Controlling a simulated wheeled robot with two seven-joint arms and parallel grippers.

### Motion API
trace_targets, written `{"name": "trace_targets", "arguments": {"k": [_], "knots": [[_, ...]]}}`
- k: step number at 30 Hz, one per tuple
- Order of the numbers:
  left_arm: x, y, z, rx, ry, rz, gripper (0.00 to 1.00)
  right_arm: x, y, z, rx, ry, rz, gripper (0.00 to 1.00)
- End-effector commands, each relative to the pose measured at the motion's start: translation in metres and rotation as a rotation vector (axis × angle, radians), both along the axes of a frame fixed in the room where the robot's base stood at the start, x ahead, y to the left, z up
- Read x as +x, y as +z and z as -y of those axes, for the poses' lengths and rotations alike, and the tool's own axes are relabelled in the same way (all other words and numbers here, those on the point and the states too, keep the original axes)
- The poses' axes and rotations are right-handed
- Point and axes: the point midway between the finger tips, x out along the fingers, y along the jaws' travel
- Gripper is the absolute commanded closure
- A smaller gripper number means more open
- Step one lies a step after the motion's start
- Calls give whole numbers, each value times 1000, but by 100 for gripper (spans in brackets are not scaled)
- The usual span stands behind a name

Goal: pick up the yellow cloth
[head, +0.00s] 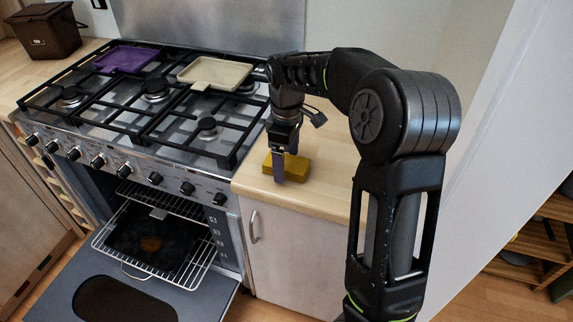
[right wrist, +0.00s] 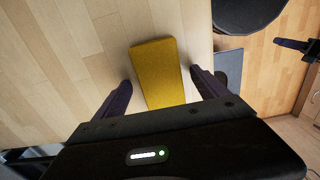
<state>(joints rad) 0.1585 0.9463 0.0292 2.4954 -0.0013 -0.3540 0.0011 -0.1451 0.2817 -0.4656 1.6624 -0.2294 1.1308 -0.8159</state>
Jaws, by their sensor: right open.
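The yellow cloth (head: 298,168) lies as a flat folded rectangle on the wooden worktop, right of the cooker. In the right wrist view the cloth (right wrist: 158,72) lies between the two fingers, its near end at the fingertips' level. My right gripper (head: 286,168) points down over the cloth, and one finger hides part of it in the head view. The gripper (right wrist: 160,88) is open, with one finger at each side of the cloth and nothing held. I cannot tell whether the fingertips touch the worktop. My left gripper is not visible in the head view.
The range cooker (head: 150,105) stands left of the worktop (head: 325,190), with a purple tray (head: 126,59) and a cream tray (head: 215,72) on its grates. Its oven door (head: 125,295) hangs open, with a rack (head: 150,240) pulled out. A wall rises behind the worktop.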

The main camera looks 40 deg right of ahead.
Motion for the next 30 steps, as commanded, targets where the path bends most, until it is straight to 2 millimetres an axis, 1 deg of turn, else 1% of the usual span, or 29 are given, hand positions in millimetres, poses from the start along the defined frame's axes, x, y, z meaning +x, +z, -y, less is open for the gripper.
{"name": "trace_targets", "arguments": {"k": [9, 10, 30], "knots": [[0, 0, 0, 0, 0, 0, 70, 0, 0, 0, 0, 0, 0, 16], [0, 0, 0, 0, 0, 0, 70, 0, 0, 0, 0, 0, 0, 18], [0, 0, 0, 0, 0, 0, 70, 0, 0, 0, 0, 0, 0, 73]]}}
